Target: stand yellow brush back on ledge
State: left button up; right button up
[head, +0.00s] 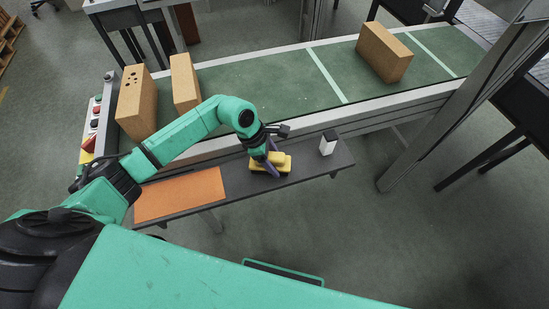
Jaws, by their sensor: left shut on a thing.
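The yellow brush (284,167) is on or just above the dark ledge (232,187) in front of the conveyor. My left gripper (271,168) reaches down from above and is shut on the yellow brush, with a purple-grey finger across it. Part of the brush is hidden behind the finger and wrist. I cannot tell whether its underside touches the ledge. My right gripper is not in view.
An orange mat (180,195) lies on the left of the ledge. A small white block with a dark top (327,146) stands to the right of the brush. Behind the ledge, the green conveyor (270,83) carries tan bricks (384,52). A metal post rises at right.

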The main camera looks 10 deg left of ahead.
pick_arm(q)
jog(key=shift+w+f, duration=0.1)
jog(key=shift+f, duration=0.1)
jog(key=o, duration=1.2)
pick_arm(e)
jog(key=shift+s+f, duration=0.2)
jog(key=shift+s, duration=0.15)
pick_arm(q)
jog(key=shift+r, duration=0.1)
jog(key=shift+a+r, duration=0.1)
jog(key=shift+r, duration=0.1)
jog(key=b+v, duration=0.3)
jog(key=v, duration=0.8)
jog(key=shift+r, duration=0.4)
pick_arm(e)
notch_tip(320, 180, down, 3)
